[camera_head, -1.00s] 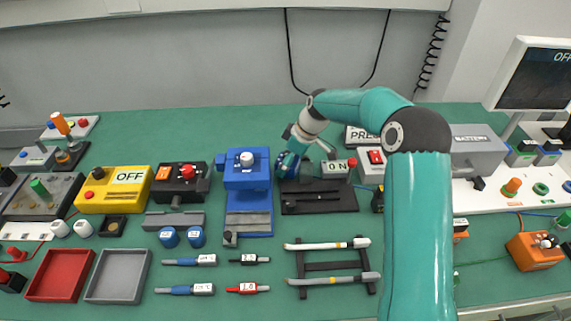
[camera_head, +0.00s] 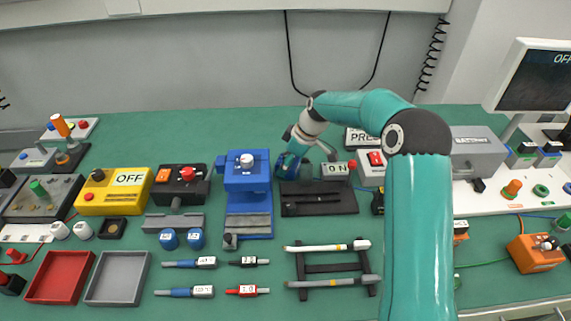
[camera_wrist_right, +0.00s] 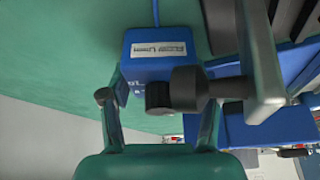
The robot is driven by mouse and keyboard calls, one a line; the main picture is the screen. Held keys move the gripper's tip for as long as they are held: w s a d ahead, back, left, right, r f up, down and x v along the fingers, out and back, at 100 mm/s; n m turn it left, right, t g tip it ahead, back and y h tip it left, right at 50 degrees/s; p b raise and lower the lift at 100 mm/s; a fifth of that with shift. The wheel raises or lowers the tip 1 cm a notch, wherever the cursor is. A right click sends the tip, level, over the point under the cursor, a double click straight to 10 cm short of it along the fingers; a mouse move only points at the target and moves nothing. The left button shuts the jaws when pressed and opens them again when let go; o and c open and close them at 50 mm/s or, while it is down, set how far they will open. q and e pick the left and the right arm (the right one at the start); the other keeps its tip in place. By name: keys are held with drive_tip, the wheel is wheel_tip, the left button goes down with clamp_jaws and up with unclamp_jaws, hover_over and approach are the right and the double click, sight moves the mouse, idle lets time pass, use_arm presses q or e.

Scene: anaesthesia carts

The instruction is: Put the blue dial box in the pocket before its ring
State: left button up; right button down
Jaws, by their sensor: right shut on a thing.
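The blue dial box (camera_wrist_right: 135,72) shows in the right wrist view, with a white label, small white marks and a blue cable at its top. My right gripper (camera_wrist_right: 158,108) is shut on it, with one finger at each side. A black knob-like part covers some of its lower face. In the head view the right gripper (camera_head: 291,163) is small and partly hidden by its own wrist, just right of the blue machine (camera_head: 247,178). I cannot make out the pocket or its ring for certain. My left gripper is not in view.
A dark base plate (camera_head: 318,200) lies in front of the right gripper. In the wrist view a grey bar (camera_wrist_right: 262,60) is close beside the box. A black rack with two handled tools (camera_head: 330,267) lies nearer the front.

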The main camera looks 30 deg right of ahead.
wheel_tip(320, 180, up, 20)
drive_tip(key=p, duration=0.1)
idle(0.5)
